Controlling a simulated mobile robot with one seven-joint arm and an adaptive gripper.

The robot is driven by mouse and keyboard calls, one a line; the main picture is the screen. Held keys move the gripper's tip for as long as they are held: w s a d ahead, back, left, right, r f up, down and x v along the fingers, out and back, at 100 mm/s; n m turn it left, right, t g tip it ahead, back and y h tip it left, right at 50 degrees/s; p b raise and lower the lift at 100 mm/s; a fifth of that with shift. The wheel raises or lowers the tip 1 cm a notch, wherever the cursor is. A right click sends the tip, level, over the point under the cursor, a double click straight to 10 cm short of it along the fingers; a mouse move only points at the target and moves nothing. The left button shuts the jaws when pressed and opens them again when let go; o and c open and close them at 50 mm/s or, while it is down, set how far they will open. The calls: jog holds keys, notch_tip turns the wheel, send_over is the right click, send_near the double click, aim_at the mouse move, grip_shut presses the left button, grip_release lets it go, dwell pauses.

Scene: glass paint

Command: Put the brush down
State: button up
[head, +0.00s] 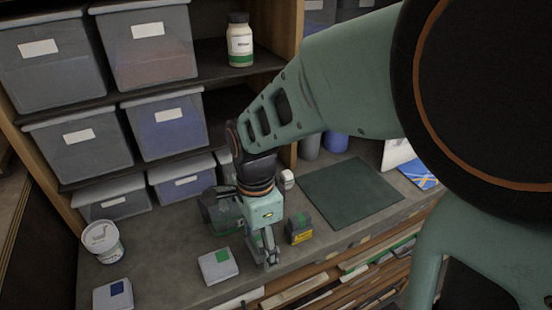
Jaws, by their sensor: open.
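My gripper (269,259) points down over the front part of the grey counter (177,262). It is open, with its fingers low near the counter's front edge. It is between a pale box with a green square (218,266) on the left and a small dark container with a yellow label (298,231) on the right. I cannot make out a brush in this view. The arm and gripper hide part of the counter behind them.
A dark green mat (350,193) lies flat to the right. A white tub (102,240) and a pale box with a blue square (113,295) are at left. Grey bins (79,146) and a white bottle (240,42) fill the shelves behind. Panels (330,279) stand below the counter.

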aim_at(260, 238)
jog(key=shift+f, duration=0.1)
jog(key=shift+f, duration=0.15)
notch_tip(260, 238, up, 11)
jog(key=p, duration=0.7)
jog(key=shift+s+d+p, duration=0.1)
jog(key=shift+p, duration=0.3)
jog(key=shift+d+f, duration=0.1)
